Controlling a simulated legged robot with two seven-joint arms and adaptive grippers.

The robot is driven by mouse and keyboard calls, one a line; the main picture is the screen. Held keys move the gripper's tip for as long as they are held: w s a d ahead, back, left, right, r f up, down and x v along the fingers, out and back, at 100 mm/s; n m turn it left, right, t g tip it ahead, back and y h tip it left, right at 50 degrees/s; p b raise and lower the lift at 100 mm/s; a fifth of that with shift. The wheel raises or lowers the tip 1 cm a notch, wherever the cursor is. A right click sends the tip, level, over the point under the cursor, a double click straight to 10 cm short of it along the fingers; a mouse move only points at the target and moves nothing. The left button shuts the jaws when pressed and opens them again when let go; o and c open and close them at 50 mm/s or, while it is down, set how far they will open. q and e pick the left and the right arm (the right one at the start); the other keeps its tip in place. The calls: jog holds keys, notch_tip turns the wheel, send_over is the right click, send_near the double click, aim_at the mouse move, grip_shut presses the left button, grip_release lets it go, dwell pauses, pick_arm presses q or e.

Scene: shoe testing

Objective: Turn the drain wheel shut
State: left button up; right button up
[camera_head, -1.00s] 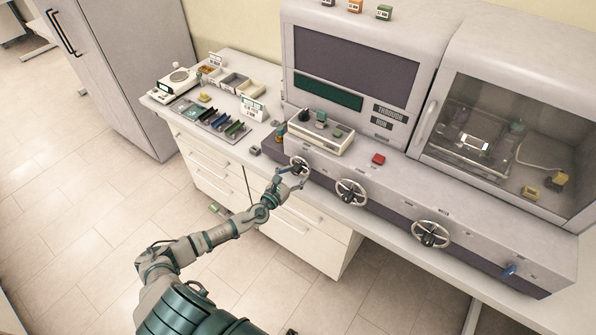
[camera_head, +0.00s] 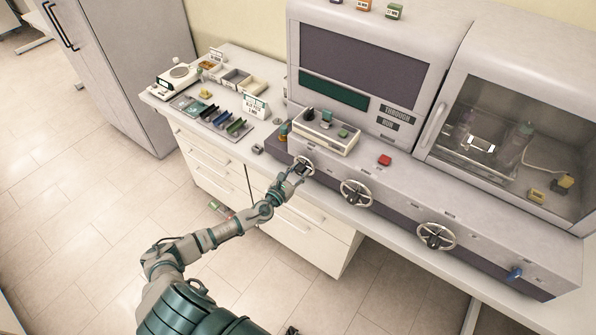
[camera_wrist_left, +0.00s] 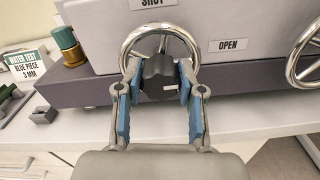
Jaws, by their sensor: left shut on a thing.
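Three chrome handwheels sit along the front of the grey machine. My left gripper (camera_head: 295,173) is at the leftmost wheel (camera_head: 305,165). In the left wrist view this wheel (camera_wrist_left: 140,32) has a dark hub (camera_wrist_left: 160,72), and the gripper (camera_wrist_left: 158,88) is shut on that hub with one blue-padded finger on each side. A "SHUT" label is partly cut off above the wheel, and an "OPEN" label (camera_wrist_left: 228,44) is to its right. The middle wheel (camera_head: 356,193) and right wheel (camera_head: 436,237) are untouched. I cannot tell which wheel is the drain wheel. My right gripper is not in view.
A scale (camera_head: 176,77), trays and colored pieces occupy the left counter. The floor before the cabinets is largely clear.

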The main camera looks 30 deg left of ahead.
pick_arm(q)
jog(key=shift+f+n, duration=0.1)
jog(key=shift+n, duration=0.2)
jog(key=n+b, duration=0.1)
jog(key=n, duration=0.1)
jog(key=shift+d+n, duration=0.1)
jog(key=shift+n, duration=0.3)
jog(key=n+b, duration=0.1)
jog(key=n, duration=0.3)
jog(key=shift+n, duration=0.3)
jog(key=n, duration=0.4)
jog(key=shift+n, duration=0.3)
jog(key=n+p, duration=0.1)
jog(key=n, duration=0.3)
jog(key=shift+n, duration=0.4)
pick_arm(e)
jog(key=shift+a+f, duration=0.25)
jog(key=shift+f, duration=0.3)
pick_arm(q)
jog(key=shift+f, duration=0.1)
jog(key=o, duration=0.9)
jog(key=shift+o, duration=1.2)
jog(key=shift+w+a, duration=0.15)
jog(key=shift+a, duration=0.05)
